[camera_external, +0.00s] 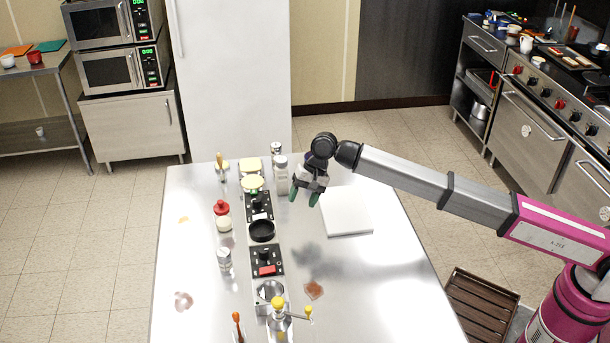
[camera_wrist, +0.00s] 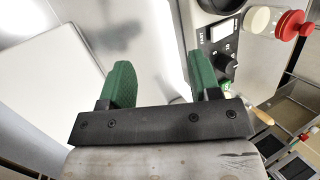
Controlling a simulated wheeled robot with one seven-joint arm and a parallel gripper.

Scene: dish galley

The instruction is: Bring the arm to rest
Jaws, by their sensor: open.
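My gripper (camera_external: 307,194) hangs above the steel table, over the gap between the row of table items and the white board. Its two green fingers stand apart with nothing between them, and they show in the wrist view (camera_wrist: 163,82) too. My arm reaches in from the right, extended over the table. The steel table (camera_external: 190,250) lies below. The white board (camera_external: 345,212) lies flat to the right of the gripper and fills the left of the wrist view (camera_wrist: 45,85).
A row of items runs down the table: a salt-like shaker (camera_external: 281,178), a red-topped jar (camera_external: 222,216), a black bowl (camera_external: 261,231), a control panel (camera_external: 266,260) and a yellow-topped dispenser (camera_external: 279,318). A brown slatted crate (camera_external: 482,305) sits right of the table. The table's right front is clear.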

